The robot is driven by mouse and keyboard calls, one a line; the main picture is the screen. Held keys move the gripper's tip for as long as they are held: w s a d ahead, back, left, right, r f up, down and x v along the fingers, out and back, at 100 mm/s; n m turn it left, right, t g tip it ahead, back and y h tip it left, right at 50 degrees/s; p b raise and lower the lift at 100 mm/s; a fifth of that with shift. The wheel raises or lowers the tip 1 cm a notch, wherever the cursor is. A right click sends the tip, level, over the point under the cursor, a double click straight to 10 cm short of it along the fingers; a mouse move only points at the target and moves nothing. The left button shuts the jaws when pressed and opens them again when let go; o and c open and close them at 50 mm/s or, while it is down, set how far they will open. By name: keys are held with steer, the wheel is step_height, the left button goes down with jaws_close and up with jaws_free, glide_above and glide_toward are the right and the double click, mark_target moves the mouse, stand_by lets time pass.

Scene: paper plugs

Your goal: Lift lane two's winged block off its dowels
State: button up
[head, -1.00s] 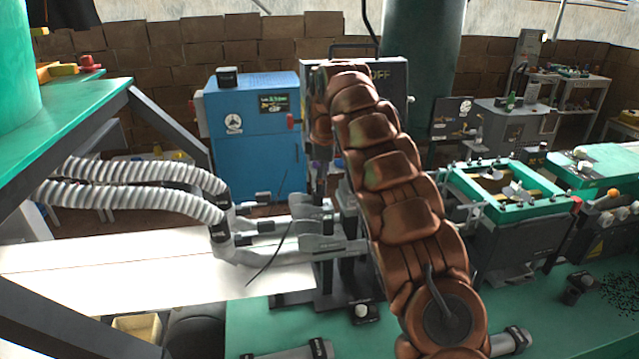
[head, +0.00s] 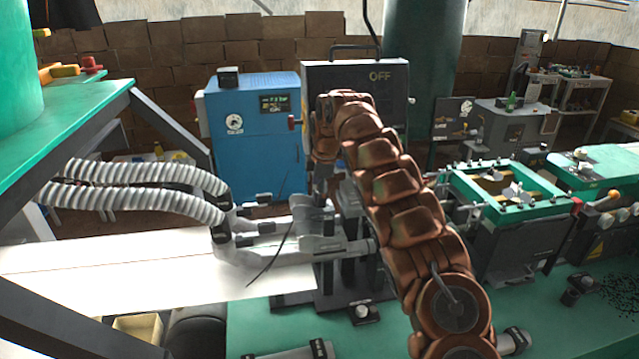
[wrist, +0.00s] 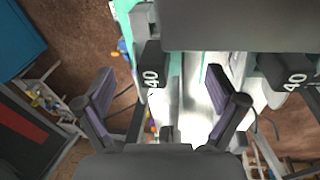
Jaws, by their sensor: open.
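My gripper (wrist: 160,75) is open, its two dark fingers spread apart in the wrist view with nothing held between them. In the head view, my bronze arm bends down over the grey fixture (head: 345,280), and my gripper is largely hidden behind the arm. In the wrist view, a broad dark block (wrist: 235,25) lies beyond my fingertips, with a part marked 40 (wrist: 151,75) near the left finger and another marked 40 (wrist: 290,75) at the right. I cannot tell which part is lane two's winged block. No dowels show clearly.
Two ribbed hoses (head: 130,190) run to the fixture's left side above a white sheet (head: 130,275). A blue cabinet (head: 255,150) and a grey box marked OFF (head: 365,85) stand behind. A green-framed machine (head: 515,165) stands at the right.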

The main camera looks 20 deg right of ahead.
steer(key=shift+w+a+f+p, duration=0.1)
steer(key=shift+f+p, duration=0.1)
steer(key=shift+f, duration=0.5)
steer(key=shift+w+d+f+p, duration=0.1)
steer(key=shift+f+p, duration=0.15)
steer(key=shift+f, duration=0.4)
steer(key=shift+w+a+f+p, duration=0.1)
steer(key=shift+f+p, duration=0.1)
steer(key=shift+f, duration=0.5)
steer(key=c, duration=1.4)
steer(key=shift+c, duration=0.2)
